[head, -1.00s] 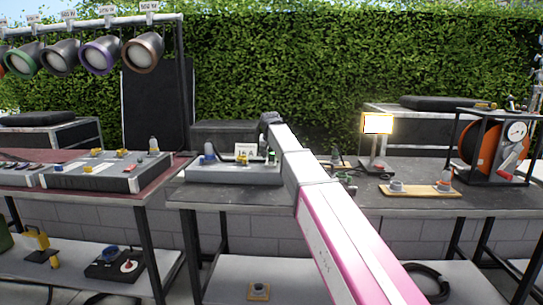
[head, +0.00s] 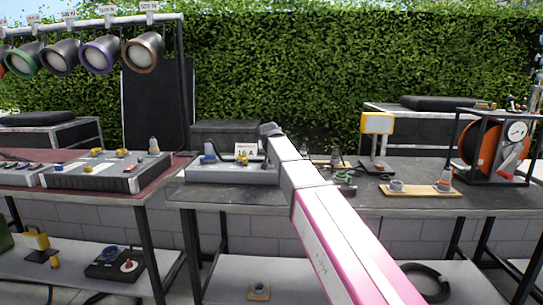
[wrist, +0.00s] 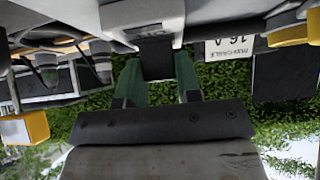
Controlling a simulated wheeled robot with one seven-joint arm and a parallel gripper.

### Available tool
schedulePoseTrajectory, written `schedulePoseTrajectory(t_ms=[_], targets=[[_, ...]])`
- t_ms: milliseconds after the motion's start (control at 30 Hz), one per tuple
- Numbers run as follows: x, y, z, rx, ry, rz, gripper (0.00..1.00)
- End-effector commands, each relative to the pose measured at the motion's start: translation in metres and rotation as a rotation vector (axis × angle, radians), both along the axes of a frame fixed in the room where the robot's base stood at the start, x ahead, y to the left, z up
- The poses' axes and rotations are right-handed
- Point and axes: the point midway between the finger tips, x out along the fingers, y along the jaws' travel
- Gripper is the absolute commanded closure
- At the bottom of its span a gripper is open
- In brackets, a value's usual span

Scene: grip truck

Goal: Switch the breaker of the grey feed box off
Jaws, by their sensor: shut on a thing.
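The grey feed box (head: 225,173) lies on the middle table with a white "16 A" card (head: 246,150) and a blue socket on top. My arm hides its right end in the head view. In the wrist view, which is upside down, the box (wrist: 190,12) fills the top. My gripper (wrist: 157,78) has its two green fingers shut on a black breaker lever (wrist: 156,58) at the box. A dark marking beside the lever is only partly readable. The yellow work lamp (head: 377,123) on the right table is dark.
A larger grey console (head: 105,173) stands on the left table, with spotlights (head: 143,53) hanging above. The middle table's front strip is bare.

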Motion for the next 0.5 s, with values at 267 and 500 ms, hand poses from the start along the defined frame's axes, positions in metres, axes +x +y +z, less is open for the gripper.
schedulePoseTrajectory(t_ms=[267,500], targets=[[-0.016,0.0,-0.004,-0.009,-0.264,0.002,0.92],[-0.02,0.0,-0.005,-0.015,-0.437,0.002,0.92]])
